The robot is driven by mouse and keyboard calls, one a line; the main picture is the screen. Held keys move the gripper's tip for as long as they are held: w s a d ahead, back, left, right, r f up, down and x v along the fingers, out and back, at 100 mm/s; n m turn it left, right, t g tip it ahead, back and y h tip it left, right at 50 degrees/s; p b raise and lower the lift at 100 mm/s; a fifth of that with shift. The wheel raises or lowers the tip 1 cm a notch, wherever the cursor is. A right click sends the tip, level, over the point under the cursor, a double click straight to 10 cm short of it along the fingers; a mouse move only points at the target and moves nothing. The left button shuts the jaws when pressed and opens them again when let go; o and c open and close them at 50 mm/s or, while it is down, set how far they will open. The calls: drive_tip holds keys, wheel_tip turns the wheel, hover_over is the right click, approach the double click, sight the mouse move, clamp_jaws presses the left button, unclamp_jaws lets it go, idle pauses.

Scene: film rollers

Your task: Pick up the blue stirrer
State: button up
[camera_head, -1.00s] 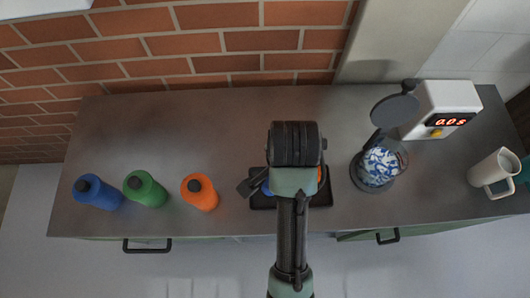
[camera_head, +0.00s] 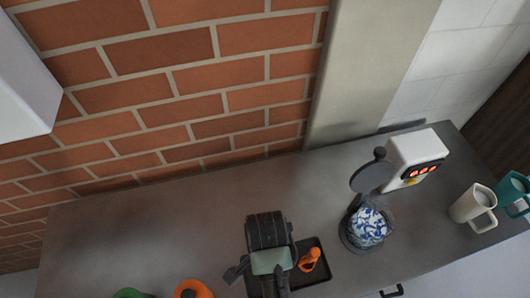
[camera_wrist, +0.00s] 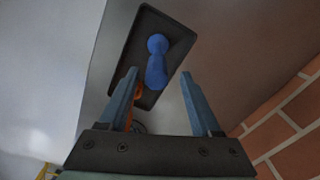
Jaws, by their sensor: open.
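The blue stirrer (camera_wrist: 156,62) lies on a black tray (camera_wrist: 178,28) in the wrist view. My gripper (camera_wrist: 158,72) is open and empty, its two fingers apart with the stirrer showing beyond and between them. I cannot tell how far off the stirrer is. In the head view my arm hides the blue stirrer, and only the right part of the tray (camera_head: 318,282) shows.
A glass jar with blue-and-white contents (camera_head: 368,228) and a raised dark lid stands right of the tray. Behind it is a white device with a red display (camera_head: 418,160). Mugs (camera_head: 472,206) stand far right. Orange (camera_head: 192,290) and green bottle tops show at the bottom edge.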

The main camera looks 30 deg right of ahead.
drive_tip(key=f, duration=0.3)
drive_tip(key=shift+s+a+f+p, duration=0.25)
drive_tip(key=shift+s+f+p, duration=0.05)
drive_tip(key=shift+f+p, duration=0.1)
drive_tip(key=shift+f, duration=0.55)
clamp_jaws()
